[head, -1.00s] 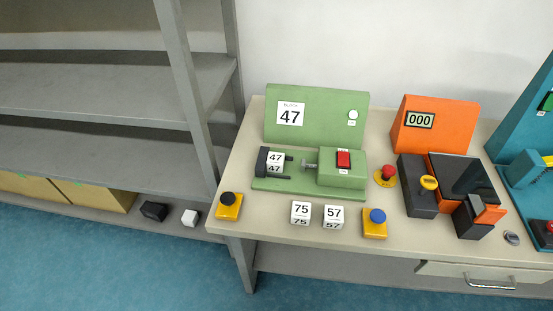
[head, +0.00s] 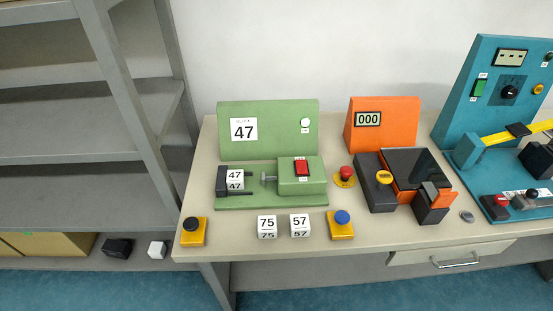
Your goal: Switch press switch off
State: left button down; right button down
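A green press machine (head: 268,184) stands on the table, with a green back panel (head: 285,143) marked 47 behind it. A red rocker switch (head: 302,168) sits on top of the press's block. A round white lamp (head: 305,122) is on the panel and looks unlit. I cannot tell from this view which way the switch is tipped. Neither of my grippers is in view.
A red mushroom button (head: 346,174), an orange machine (head: 383,125) and a teal machine (head: 490,95) are to the right. A grey shelf (head: 90,130) stands left.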

aim_at(301, 165)
jog(key=k, duration=0.5)
jog(key=z, duration=1.15)
jog(key=i, duration=0.85)
jog(key=u, duration=1.7)
